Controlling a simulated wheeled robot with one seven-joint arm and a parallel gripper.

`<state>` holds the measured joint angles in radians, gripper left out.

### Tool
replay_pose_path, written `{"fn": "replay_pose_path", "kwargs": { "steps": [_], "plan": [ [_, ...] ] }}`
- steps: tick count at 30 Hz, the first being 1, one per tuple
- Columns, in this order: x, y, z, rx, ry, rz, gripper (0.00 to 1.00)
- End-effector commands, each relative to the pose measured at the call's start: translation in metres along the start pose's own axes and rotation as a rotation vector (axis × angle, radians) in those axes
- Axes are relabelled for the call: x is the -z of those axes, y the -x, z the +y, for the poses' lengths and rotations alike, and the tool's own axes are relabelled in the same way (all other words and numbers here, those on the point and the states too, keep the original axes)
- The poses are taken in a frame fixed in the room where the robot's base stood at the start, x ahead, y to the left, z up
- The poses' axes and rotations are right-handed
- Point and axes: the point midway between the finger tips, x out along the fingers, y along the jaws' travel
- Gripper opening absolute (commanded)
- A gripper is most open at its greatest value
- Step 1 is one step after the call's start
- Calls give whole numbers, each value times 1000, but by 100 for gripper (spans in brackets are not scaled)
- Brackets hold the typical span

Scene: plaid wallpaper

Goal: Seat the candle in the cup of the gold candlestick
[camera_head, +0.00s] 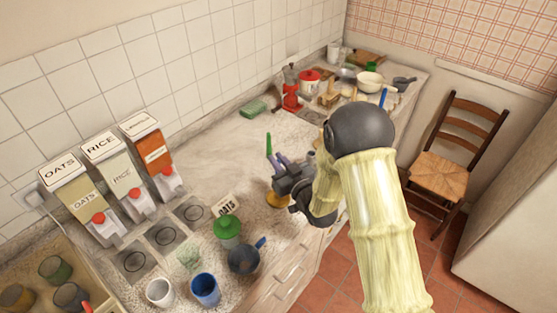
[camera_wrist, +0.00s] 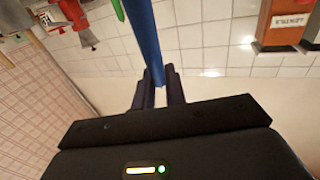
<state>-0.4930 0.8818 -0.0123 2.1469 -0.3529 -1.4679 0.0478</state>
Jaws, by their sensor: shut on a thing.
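In the wrist view a long blue candle (camera_wrist: 145,40) runs between my gripper's two dark fingertips (camera_wrist: 160,88) to the picture's top edge. My gripper (camera_head: 280,164) is shut on it. In the head view my gripper is above the counter's front part, and the gold candlestick (camera_head: 276,200) shows just below it, partly covered by the gripper. The candlestick's cup and the candle's lower end are hidden there, so I cannot tell if they touch. A thin green upright thing (camera_head: 268,144) stands beside my fingers; it also shows in the wrist view (camera_wrist: 118,10).
Dispensers (camera_head: 108,172) line the wall. The counter's middle (camera_head: 225,150) is clear.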

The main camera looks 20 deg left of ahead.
Motion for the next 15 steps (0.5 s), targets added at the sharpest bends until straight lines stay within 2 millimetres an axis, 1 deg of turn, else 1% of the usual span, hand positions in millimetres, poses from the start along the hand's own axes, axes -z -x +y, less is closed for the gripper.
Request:
{"fn": "replay_pose_path", "kwargs": {
  "steps": [7,8,10,11,15],
  "plan": [
    [-3,0,0,0,0,0,0],
    [-2,0,0,0,0,0,17],
    [-2,0,0,0,0,0,30],
    [-2,0,0,0,0,0,34],
    [-2,0,0,0,0,0,34]
  ]
}}
